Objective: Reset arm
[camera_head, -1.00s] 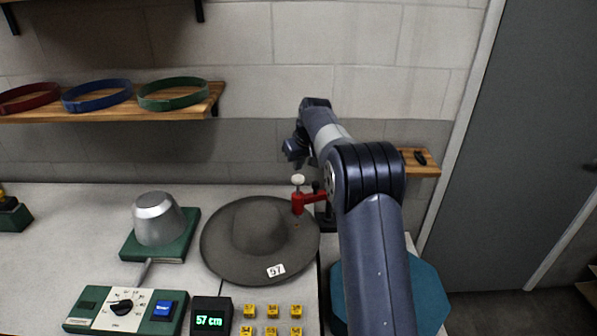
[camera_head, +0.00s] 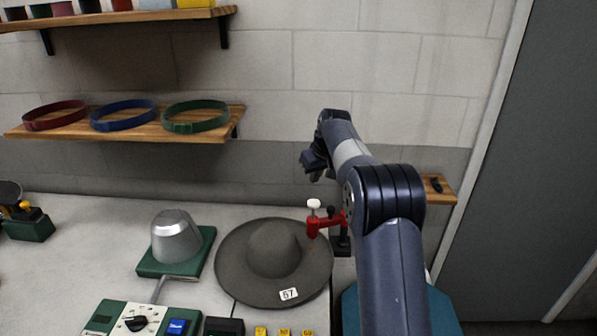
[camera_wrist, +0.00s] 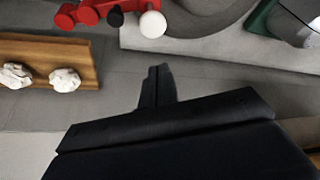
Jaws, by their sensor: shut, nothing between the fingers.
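My gripper (camera_head: 311,163) hangs in the air at the end of my arm, above and behind the red clamp-like fixture. In the wrist view its fingers (camera_wrist: 158,77) are together with nothing between them. My gripper touches none of these.
A metal dome (camera_head: 175,238) on a green base and a dial panel (camera_head: 135,319) stand left on the table. Wall shelves hold red, blue and green bands (camera_head: 195,117). A small wooden shelf (camera_head: 441,197) is right of my arm. White lumps (camera_wrist: 65,80) sit on wood in the wrist view.

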